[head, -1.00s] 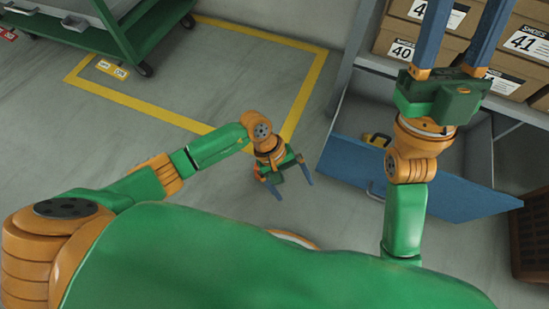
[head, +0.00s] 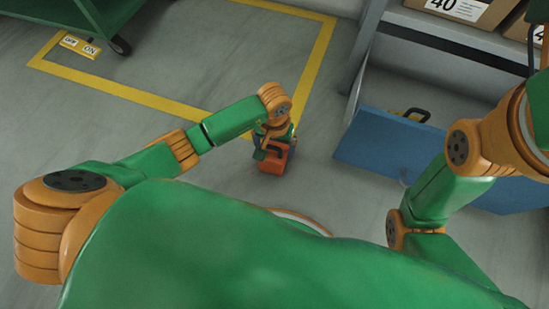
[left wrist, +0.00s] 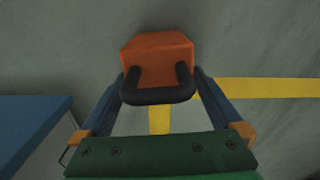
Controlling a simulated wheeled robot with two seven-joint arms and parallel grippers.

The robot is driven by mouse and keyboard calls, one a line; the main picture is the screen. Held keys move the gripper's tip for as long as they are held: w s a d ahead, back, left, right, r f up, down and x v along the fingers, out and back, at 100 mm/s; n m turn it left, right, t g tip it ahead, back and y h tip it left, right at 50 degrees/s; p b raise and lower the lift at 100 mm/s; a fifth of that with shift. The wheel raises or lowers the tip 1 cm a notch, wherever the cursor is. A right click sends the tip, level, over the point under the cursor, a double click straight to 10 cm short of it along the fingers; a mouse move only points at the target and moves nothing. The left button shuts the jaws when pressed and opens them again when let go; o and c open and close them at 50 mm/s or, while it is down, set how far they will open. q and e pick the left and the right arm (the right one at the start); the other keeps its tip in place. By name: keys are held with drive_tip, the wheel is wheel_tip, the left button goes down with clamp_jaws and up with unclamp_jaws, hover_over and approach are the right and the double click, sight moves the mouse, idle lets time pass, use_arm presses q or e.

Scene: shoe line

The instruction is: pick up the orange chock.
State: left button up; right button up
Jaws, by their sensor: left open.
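The orange chock (head: 272,163) is a small block low over or on the grey floor, in front of my left gripper in the head view. The left wrist view shows its orange body (left wrist: 157,54) with a black loop handle (left wrist: 158,96) toward me. My left gripper (left wrist: 159,78) is open, with one blue finger on each side of the handle; I cannot tell whether they touch it. In the head view the left gripper (head: 274,143) is partly hidden by its wrist and the chock. My right arm shows at the right, but its gripper is out of frame.
A blue panel (head: 385,150) with a black handle stands to the right, below a shelf with cardboard boxes (head: 455,10). It shows at lower left in the wrist view (left wrist: 28,130). Yellow floor tape (head: 150,100) and a green cart (head: 95,25) are at upper left.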

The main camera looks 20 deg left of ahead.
use_arm(q)
clamp_jaws()
idle(0.3)
